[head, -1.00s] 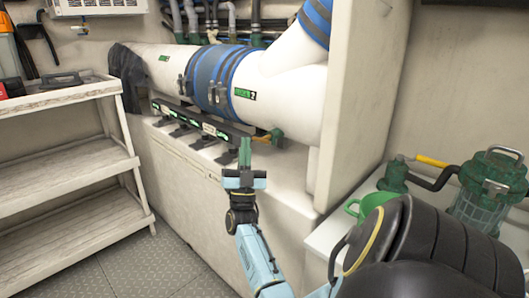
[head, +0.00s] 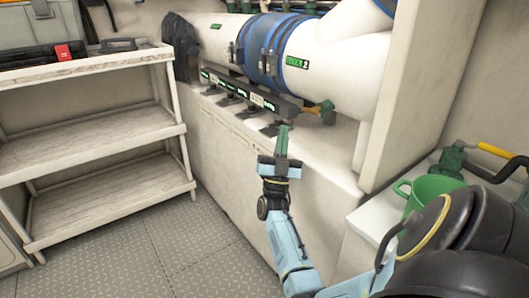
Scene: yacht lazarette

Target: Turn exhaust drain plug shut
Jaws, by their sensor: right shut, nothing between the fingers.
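A small brass-coloured fitting with a green part (head: 326,112) sits low under the big white exhaust pipe (head: 345,70), at the right end of a dark labelled rail. It looks like the drain plug, but it is too small to tell how far it is turned. My right gripper (head: 283,141), with green fingers, is shut and empty. In the picture it is below and left of the fitting, apart from it, in front of the white ledge. My left gripper is out of view.
The dark rail (head: 238,91) with several clamps runs along the white ledge (head: 320,155). A white shelf unit (head: 90,150) stands at left. A green mug (head: 428,190) and a yellow-handled crank (head: 495,150) are at right. The grey floor is clear.

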